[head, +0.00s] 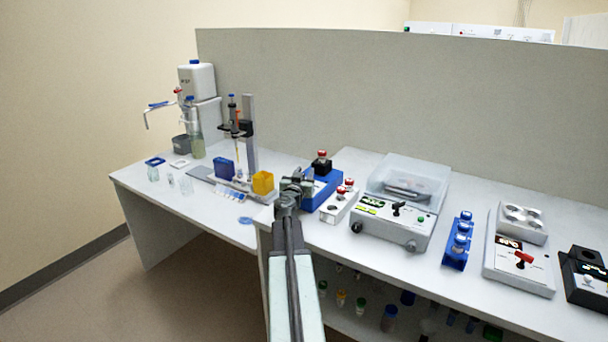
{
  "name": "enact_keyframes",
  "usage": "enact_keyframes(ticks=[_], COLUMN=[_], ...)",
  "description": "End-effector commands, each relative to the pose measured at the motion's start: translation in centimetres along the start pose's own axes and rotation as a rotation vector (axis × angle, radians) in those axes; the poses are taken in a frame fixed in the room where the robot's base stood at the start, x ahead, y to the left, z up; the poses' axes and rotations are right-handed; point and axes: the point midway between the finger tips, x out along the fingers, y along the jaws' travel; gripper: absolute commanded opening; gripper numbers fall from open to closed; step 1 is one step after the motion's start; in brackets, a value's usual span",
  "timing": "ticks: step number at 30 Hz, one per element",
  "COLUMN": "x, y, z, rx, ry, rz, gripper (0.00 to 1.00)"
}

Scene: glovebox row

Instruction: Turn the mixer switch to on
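I cannot tell for sure which device is the mixer. A white device with a clear lid (405,182) stands on the bench, with a black switch (398,208) and a small green display on its sloped front. The switch positions are too small to read. My gripper (296,183) is over the bench's left end, in front of a blue unit (321,187), well left of both switches. Its fingers are too small and shadowed to read.
A white box with red knobs (339,204) stands between my gripper and the lidded device. A blue vial rack (458,241) stands between the two devices. A black device (587,276) is at far right. A lower table (205,219) holds glassware. Vials fill the shelf below.

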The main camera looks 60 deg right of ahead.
Motion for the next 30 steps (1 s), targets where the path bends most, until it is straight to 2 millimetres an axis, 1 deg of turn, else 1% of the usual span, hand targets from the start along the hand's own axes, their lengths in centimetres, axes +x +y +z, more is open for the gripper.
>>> enact_keyframes(ticks=[7, 10, 14, 18, 21, 24, 30], x=[-0.1, -0.8, -2.9, -5.9, -7.5, -8.0, -7.8], y=[0.0, 0.0, 0.0, 0.1, 0.1, 0.0, -0.1], z=[0.0, 0.0, 0.0, 0.0, 0.0, 0.0, 0.0], rx=[0.0, 0.0, 0.0, 0.0, 0.0, 0.0, 0.0], ry=[0.0, 0.0, 0.0, 0.0, 0.0, 0.0, 0.0], rz=[-0.001, -0.001, -0.001, -0.002, -0.001, -0.001, -0.001], gripper=[0.33, 0.33, 0.33, 0.33, 0.33, 0.33, 0.33])
